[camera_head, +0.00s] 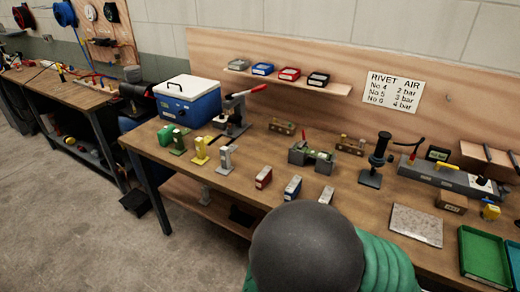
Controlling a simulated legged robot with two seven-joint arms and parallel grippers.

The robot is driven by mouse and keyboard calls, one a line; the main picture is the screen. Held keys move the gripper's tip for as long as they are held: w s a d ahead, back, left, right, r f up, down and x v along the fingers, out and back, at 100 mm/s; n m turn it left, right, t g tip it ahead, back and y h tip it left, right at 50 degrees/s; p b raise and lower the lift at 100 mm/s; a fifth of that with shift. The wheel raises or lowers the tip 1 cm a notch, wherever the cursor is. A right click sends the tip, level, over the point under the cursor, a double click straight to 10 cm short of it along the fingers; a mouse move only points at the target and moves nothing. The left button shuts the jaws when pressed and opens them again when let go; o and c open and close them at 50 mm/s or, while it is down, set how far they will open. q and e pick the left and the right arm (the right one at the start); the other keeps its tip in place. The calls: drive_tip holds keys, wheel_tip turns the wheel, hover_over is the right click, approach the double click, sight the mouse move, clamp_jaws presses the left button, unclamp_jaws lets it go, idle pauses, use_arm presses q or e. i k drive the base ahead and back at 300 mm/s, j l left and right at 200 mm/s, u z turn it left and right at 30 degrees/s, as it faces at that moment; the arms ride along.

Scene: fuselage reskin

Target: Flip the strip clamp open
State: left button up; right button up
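A long grey fixture (440,175) lies on the right part of the bench, with a thin red-and-black lever (416,151) standing up at its left end. It may be the strip clamp, but no label on it can be read. The lever is raised and tilted; I cannot tell whether the clamp is open or shut. Neither of my grippers shows in the head view, and nothing visible touches the fixture.
The wooden bench (330,184) holds a blue cooler box (188,103), a red-handled press (236,112), a black stand (376,160), a speckled plate (416,225) and a green tray (484,256). A large dark dome and green ribbed shape hide the bench's front edge at bottom centre.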

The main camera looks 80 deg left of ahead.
sight(300, 145)
drive_tip(key=u, duration=2.15)
drive_tip(key=i+j, duration=0.15)
drive_tip(key=i, duration=0.3)
drive_tip(key=i+j+u, duration=0.1)
drive_tip(key=i, duration=0.4)
drive_tip(key=j, duration=0.1)
